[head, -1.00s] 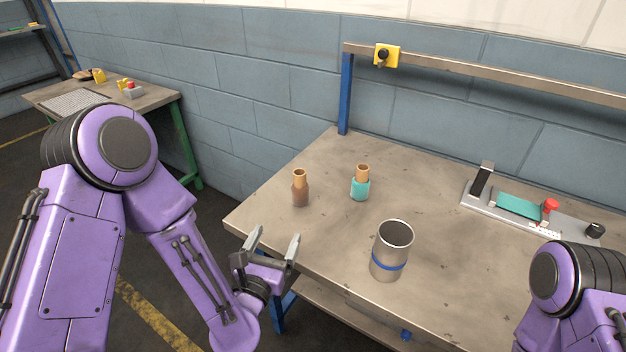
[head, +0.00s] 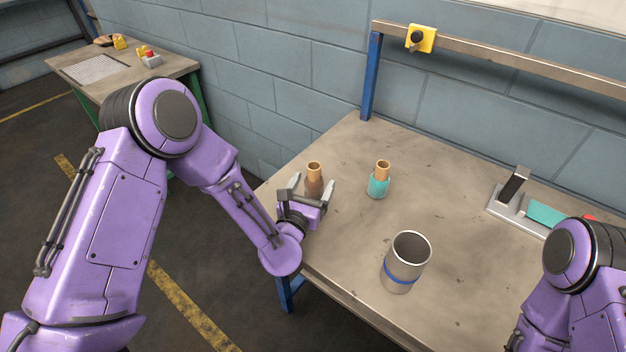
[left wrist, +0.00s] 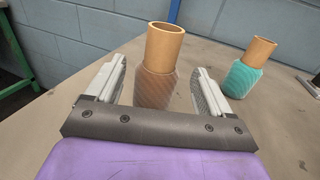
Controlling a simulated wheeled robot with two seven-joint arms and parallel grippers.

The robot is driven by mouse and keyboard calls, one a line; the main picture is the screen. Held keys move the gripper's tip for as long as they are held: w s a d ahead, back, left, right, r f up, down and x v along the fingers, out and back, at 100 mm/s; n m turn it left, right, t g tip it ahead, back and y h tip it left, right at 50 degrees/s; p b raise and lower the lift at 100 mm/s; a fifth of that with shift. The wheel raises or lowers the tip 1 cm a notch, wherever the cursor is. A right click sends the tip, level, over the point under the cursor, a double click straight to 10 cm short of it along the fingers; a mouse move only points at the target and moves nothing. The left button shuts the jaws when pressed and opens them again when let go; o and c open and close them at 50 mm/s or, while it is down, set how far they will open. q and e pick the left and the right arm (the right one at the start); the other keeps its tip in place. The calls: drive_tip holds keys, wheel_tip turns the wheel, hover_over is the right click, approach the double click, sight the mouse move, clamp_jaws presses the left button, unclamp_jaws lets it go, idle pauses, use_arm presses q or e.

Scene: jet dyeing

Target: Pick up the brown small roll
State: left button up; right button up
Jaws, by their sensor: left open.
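The brown small roll (head: 314,182) stands upright near the left edge of the table, with a tan core rising above its brown winding. In the left wrist view the brown roll (left wrist: 156,75) stands ahead of and between the two open fingers, with its lower part hidden by the gripper's dark bar. My left gripper (head: 311,190) is open and empty, close to the roll on its near side; I cannot tell whether a finger touches it. My right arm shows at the lower right, but its gripper is out of view.
A teal roll (head: 378,185) stands upright just right of the brown one; it also shows in the left wrist view (left wrist: 243,78). A metal cup (head: 407,262) with a blue band stands nearer the front. A device with a teal pad (head: 546,214) sits at the right.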

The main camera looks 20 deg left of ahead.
use_arm(q)
drive_tip(key=shift+w, duration=0.95)
drive_tip(key=c, duration=1.1)
drive_tip(key=shift+a+r, duration=0.1)
